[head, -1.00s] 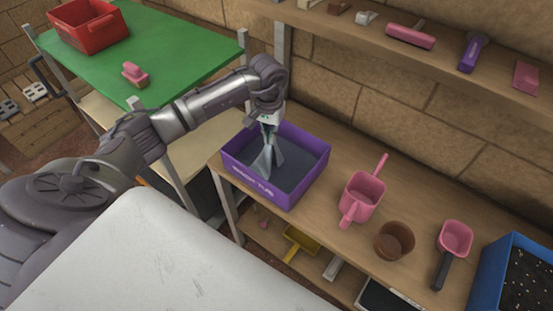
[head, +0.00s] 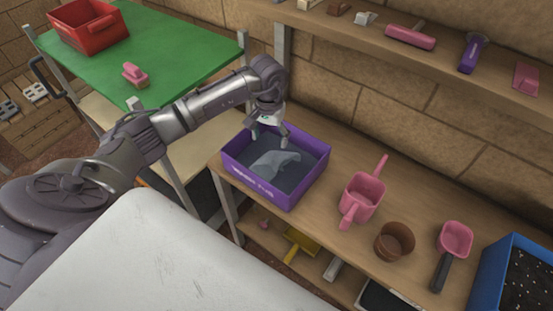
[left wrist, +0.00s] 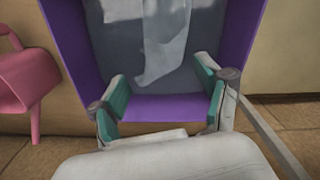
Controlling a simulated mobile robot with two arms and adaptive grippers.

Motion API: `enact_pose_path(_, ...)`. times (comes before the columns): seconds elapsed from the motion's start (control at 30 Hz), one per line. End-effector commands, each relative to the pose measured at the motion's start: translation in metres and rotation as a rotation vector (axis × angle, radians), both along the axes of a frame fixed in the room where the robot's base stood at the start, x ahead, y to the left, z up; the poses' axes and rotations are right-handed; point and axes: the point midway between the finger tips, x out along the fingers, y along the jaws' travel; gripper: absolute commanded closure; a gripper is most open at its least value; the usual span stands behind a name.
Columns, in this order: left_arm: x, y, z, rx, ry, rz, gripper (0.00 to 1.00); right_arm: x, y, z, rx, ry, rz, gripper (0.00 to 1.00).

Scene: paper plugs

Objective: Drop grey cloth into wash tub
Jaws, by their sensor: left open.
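The purple wash tub (head: 262,187) stands on the wooden bench in the head view; its purple wall also shows in the left wrist view (left wrist: 72,40). The grey cloth (head: 275,162) lies crumpled on the dark grey inside of the tub, and it also shows in the left wrist view (left wrist: 163,45). My left gripper (head: 269,137) is open and empty above the tub, with the cloth apart from its fingers. In the left wrist view its green-padded fingers (left wrist: 163,95) are spread wide. My right gripper is not in view.
Right of the tub stand a pink watering can (head: 362,197), a brown pot (head: 394,242), a pink scoop (head: 455,240) and a blue bin (head: 490,268) of soil. A shelf (head: 350,32) with tools runs above. A green table (head: 175,50) holds a red crate (head: 90,30).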

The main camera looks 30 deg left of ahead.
Motion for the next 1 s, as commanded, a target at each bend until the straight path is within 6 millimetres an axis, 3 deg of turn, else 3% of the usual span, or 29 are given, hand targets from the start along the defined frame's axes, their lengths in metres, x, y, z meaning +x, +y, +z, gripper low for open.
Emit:
enact_pose_path(0.03,0.000,0.000,0.000,0.000,0.000,0.000,0.09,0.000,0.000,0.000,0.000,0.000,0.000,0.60)
enact_pose_path(0.1,0.000,0.000,0.000,0.000,0.000,0.000,0.00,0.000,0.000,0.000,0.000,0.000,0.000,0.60)
enact_pose_path(0.47,0.000,0.000,0.001,0.000,0.000,0.000,0.00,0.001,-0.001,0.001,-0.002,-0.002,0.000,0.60)
enact_pose_path(1.0,0.000,0.000,0.051,0.001,-0.001,0.000,0.00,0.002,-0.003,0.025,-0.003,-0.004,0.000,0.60)
